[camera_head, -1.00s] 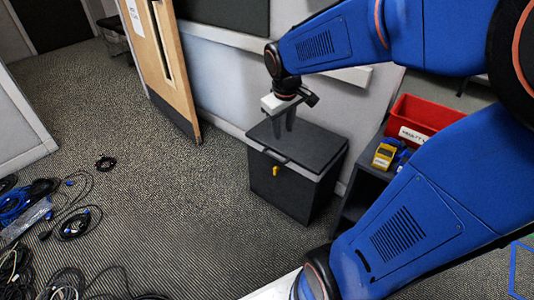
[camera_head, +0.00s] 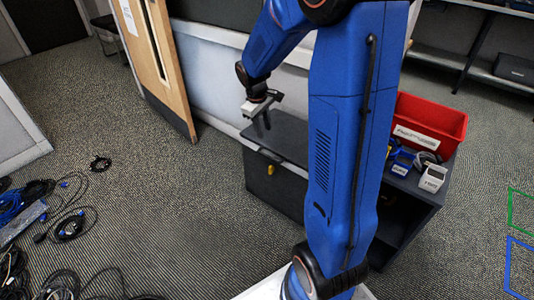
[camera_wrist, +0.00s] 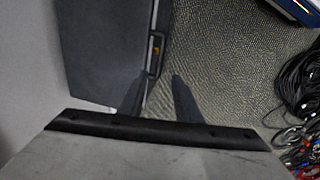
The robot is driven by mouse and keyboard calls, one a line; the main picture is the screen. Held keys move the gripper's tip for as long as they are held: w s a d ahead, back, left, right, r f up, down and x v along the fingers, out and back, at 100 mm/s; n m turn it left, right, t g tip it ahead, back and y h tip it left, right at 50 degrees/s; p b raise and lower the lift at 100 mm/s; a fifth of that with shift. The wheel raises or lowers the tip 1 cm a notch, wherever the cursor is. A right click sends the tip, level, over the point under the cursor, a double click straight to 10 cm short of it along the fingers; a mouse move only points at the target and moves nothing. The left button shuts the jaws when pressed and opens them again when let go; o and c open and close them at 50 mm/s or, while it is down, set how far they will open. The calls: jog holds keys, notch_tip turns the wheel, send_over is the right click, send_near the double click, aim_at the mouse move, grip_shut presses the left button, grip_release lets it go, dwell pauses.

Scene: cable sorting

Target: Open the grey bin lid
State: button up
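The grey bin (camera_head: 258,178) stands on the carpet against the wall, with its dark lid (camera_head: 292,137) lying shut on top. A yellow latch (camera_head: 271,169) shows on its front. My gripper (camera_head: 264,121) is above the lid's left front part, pointing down. In the wrist view the lid (camera_wrist: 105,45) fills the left, with a dark handle loop (camera_wrist: 155,45) and a bit of yellow at its edge. The two fingers of my gripper (camera_wrist: 159,78) are apart and empty, near the handle's end. I cannot tell whether they touch the bin. My arm hides the bin's right part.
A dark shelf unit (camera_head: 405,190) with a red crate (camera_head: 430,122) and small devices stands right of the bin. A wooden door (camera_head: 158,65) is at the left. Coiled cables (camera_head: 70,225) lie on the floor at left. The carpet before the bin is clear.

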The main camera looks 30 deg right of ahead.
aim_at(268, 156)
jog(key=d+f, duration=0.1)
jog(key=f, duration=0.9)
jog(key=w+d+f, duration=0.1)
jog(key=f, duration=0.4)
jog(key=shift+d, duration=0.35)
jog(key=shift+f, duration=0.1)
grip_shut()
